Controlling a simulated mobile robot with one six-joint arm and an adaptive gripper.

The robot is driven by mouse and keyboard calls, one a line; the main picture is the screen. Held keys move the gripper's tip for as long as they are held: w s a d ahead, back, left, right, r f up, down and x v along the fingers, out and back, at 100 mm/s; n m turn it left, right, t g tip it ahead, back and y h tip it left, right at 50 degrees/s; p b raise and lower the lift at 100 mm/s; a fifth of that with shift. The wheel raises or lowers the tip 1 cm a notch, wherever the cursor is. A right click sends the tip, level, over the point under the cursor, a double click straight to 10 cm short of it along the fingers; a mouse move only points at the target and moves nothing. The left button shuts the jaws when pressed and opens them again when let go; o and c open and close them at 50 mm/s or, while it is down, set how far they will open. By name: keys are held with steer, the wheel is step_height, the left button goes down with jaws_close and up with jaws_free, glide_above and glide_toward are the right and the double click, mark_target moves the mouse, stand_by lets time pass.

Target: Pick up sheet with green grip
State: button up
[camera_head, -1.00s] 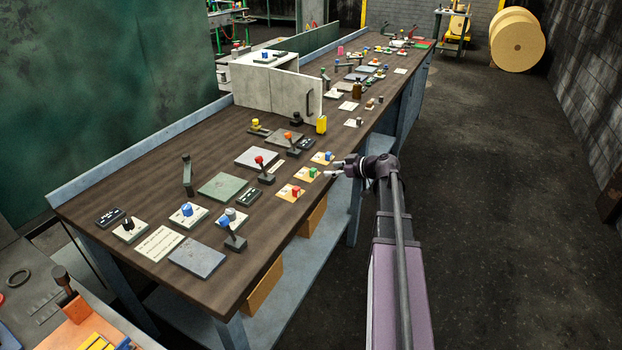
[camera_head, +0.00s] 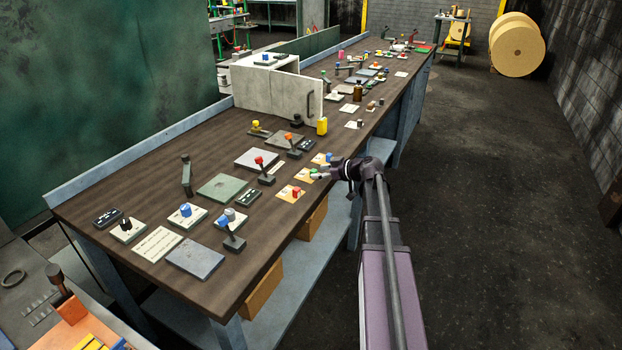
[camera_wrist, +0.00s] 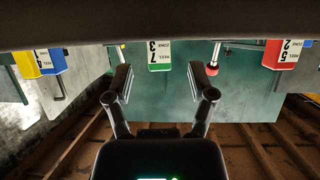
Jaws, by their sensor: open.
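The sheet with the green grip (camera_head: 305,175) lies near the front edge of the long brown table, between a sheet with a red grip (camera_head: 296,193) and one with a blue grip (camera_head: 328,157). My gripper (camera_head: 318,173) is low at the table edge and partly covers the green grip in the head view. In the wrist view the green grip (camera_wrist: 159,55), with a white numbered label, shows between and just beyond the open fingertips (camera_wrist: 163,82). Nothing is held. I cannot tell whether a finger touches the grip.
In the wrist view the red grip (camera_wrist: 282,54) is to the right, and a blue grip (camera_wrist: 52,62) and yellow block (camera_wrist: 25,65) are left. A red-knobbed lever (camera_head: 264,169) stands behind the sheets. A white cabinet (camera_head: 268,85) stands farther back. The floor right is clear.

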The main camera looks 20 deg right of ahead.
mark_target(308, 172)
steer(key=shift+b+x, duration=0.3)
steer(key=shift+x, duration=1)
steer(key=shift+s, duration=0.1)
jaws_close()
